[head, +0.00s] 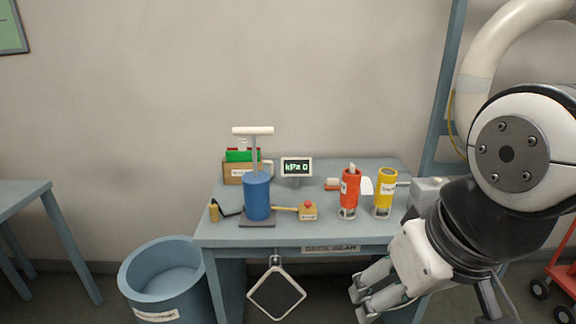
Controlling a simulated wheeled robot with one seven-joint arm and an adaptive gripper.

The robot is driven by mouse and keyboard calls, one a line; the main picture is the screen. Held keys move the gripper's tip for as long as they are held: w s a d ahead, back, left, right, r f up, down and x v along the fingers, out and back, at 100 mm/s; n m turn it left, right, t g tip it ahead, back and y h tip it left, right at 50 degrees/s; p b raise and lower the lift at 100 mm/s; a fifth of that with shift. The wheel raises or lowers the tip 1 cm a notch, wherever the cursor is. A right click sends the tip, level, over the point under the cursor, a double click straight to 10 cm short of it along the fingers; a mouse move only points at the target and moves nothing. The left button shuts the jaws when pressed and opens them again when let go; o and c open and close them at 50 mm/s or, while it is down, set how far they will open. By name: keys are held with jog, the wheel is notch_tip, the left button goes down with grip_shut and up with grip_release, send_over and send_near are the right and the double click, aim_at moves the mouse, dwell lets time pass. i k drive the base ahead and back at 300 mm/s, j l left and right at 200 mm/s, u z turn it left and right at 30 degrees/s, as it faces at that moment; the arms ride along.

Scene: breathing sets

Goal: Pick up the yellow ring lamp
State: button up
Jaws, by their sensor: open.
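The yellow ring lamp (385,190) stands upright near the right end of the blue-grey table (225,228). It is a yellow cylinder with a clear and dark lower part. A similar red lamp (349,191) stands just left of it, with a small gap between them. My gripper (360,302) is in front of the table, below the level of its top and nearer to me than the lamp. Its fingers point left, are apart and hold nothing. My arm covers the table's right front corner.
A blue hand pump (257,196) with a white handle stands left on the table. A small yellow box with a red button (308,210), a kPa display (297,168) and a card box (240,172) are also there. A blue bin (165,275) stands on the floor left. A ladder (447,90) stands behind right.

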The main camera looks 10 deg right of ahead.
aim_at(386, 182)
jog(key=z, duration=0.6)
jog(key=i+z, duration=0.3)
jog(key=i, duration=0.4)
jog(key=i+j+z, duration=0.1)
jog(key=i+z, duration=0.2)
jog(key=i, duration=0.4)
